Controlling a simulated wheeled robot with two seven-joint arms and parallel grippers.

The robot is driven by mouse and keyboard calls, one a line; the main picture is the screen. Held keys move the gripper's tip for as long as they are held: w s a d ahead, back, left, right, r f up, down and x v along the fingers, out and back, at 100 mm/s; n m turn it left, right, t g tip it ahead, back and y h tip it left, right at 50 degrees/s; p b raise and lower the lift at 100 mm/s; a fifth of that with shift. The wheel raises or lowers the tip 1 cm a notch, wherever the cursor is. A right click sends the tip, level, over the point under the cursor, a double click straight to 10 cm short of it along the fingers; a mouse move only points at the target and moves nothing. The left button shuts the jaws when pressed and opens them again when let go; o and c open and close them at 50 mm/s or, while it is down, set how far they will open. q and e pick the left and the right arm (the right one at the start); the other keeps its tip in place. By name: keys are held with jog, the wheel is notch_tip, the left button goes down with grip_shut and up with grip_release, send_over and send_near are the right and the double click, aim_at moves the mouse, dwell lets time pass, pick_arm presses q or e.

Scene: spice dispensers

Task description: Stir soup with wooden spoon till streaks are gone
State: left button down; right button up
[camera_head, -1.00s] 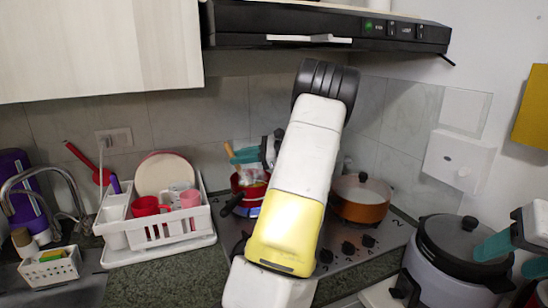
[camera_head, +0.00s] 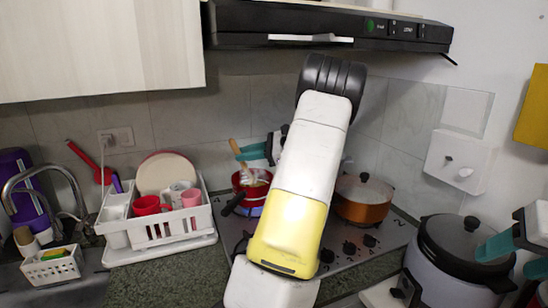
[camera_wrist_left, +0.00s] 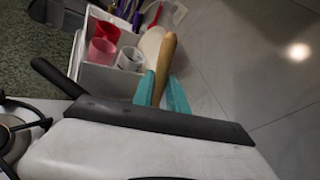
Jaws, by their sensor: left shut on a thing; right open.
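A wooden spoon (camera_head: 234,147) is held at its handle by my left gripper (camera_head: 243,154), whose teal fingers are shut on it above the red pot (camera_head: 239,181). The handle slants up and left. The spoon's lower end reaches toward the pot's opening, and its tip and the soup surface cannot be made out clearly. In the left wrist view the spoon's handle (camera_wrist_left: 166,58) stands between the teal fingers (camera_wrist_left: 160,92). My left arm hides part of the pot's right side. My right gripper (camera_head: 517,256) is open at the right edge, apart from the pot.
An orange pot with a lid (camera_head: 364,199) stands on the right of the stove (camera_head: 385,240). A white dish rack (camera_head: 160,232) is left of the red pot. A large cooker (camera_head: 458,255) stands at front right. The range hood (camera_head: 330,30) hangs above.

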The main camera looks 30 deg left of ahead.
pick_arm(q)
jog(key=s+r, duration=0.3)
jog(key=r, duration=0.3)
jog(key=shift+a+r, duration=0.25)
jog(key=shift+r, duration=0.15)
jog(key=shift+s, duration=0.1)
jog(key=shift+r, duration=2.5)
